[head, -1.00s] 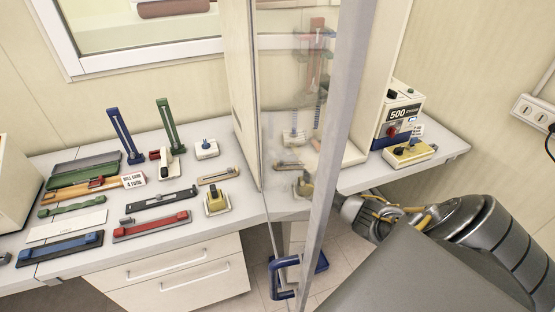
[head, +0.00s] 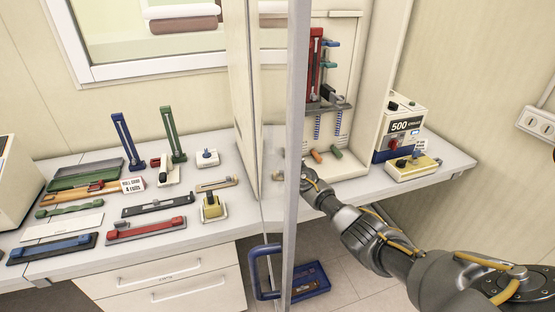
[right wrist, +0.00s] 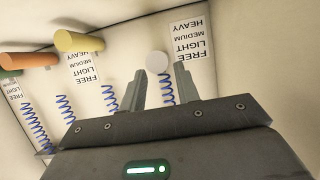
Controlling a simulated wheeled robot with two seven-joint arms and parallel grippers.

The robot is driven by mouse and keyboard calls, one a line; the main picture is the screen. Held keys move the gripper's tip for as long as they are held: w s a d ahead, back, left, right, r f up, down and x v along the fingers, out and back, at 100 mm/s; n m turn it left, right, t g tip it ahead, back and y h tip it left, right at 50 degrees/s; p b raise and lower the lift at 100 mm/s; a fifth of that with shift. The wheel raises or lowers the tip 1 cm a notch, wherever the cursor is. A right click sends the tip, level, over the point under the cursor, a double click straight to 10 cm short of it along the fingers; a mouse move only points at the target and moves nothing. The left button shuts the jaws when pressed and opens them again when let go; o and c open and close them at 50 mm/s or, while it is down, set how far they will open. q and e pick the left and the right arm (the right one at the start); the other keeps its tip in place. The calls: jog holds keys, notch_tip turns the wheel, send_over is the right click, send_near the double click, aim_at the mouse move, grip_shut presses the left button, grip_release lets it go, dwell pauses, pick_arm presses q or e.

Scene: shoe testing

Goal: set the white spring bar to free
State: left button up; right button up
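The white spring bar (right wrist: 157,63) shows end-on as a round white knob in the right wrist view. It lies at the tips of my right gripper's fingers (right wrist: 154,82), which are apart, and I cannot tell whether they touch it. A printed panel (right wrist: 189,42) beside it reads heavy, medium, light and free. A blue spring (right wrist: 166,84) runs near the bar, partly hidden by a finger. In the head view my right gripper (head: 309,178) is at the cabinet's lower front, partly behind the door post, and the white bar is hidden. My left gripper is not in view.
A yellow bar (right wrist: 80,41) and an orange bar (right wrist: 28,61) stick out beside the white one. A green bar (head: 336,152) also shows in the head view. The open glass door's post (head: 293,130) stands close to my right gripper. Several testing tools crowd the left counter (head: 225,236).

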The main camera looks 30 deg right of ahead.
jog(key=shift+o, duration=1)
jog(key=shift+a, duration=0.1)
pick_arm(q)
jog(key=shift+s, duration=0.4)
pick_arm(e)
jog(key=shift+f, duration=0.1)
jog(key=shift+s, duration=0.1)
jog(key=shift+s+a+r, duration=0.1)
jog(key=shift+s+r, duration=0.1)
jog(key=shift+s, duration=0.35)
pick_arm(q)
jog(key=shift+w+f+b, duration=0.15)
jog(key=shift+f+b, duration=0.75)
pick_arm(e)
jog(key=v, duration=0.9)
jog(key=shift+s+r, duration=0.2)
jog(key=shift+s, duration=0.05)
